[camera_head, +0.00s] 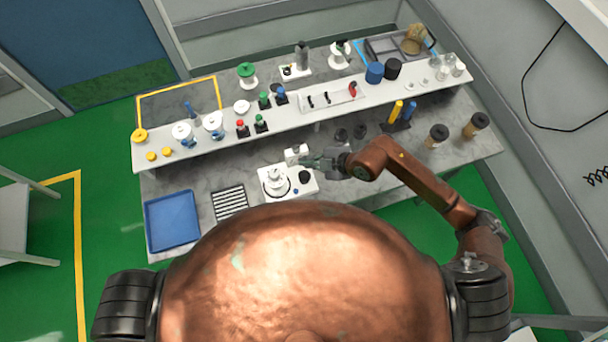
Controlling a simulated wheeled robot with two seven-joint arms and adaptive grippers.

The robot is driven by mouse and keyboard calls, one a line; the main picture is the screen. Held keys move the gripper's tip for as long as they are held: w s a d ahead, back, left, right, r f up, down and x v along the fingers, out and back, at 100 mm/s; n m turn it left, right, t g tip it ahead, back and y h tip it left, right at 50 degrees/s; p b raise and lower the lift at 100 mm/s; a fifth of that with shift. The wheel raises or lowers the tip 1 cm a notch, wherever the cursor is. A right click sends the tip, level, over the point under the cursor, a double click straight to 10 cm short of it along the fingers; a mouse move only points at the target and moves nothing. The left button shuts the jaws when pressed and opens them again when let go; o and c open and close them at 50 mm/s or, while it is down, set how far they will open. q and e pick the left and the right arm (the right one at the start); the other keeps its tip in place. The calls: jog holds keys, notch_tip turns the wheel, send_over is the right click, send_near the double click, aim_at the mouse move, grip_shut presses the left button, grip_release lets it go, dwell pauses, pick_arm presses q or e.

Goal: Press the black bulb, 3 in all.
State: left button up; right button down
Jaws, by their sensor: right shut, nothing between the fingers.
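My right gripper (312,161) reaches in from the right over the front worktop, fingers pointing left. It is shut with nothing held. Its tips are close to the small white block at the back of a white device (304,186); I cannot tell whether they touch. Small dark rounded things (341,135) stand just behind the gripper. A black-topped piece (438,132) stands further right. Which of these is the black bulb is too small to tell. My left gripper is not in view.
A blue tray (172,221) and a striped rack (229,203) lie left of the device. A raised white shelf (205,139) behind carries bottles, red and green knobs and jars. Bare worktop shows near the rack.

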aim_at(302, 173)
notch_tip(302, 173, down, 7)
jog(key=b, duration=0.5)
jog(key=shift+r, duration=0.1)
jog(key=shift+f, duration=0.25)
jog(key=shift+f, duration=0.2)
dwell(0.8)
jog(key=shift+f, duration=0.2)
jog(key=shift+f+b, duration=0.45)
jog(key=shift+f, duration=0.45)
dwell(0.9)
jog(key=shift+r, duration=0.15)
jog(key=shift+r+p, duration=1.15)
jog(key=shift+p, duration=0.25)
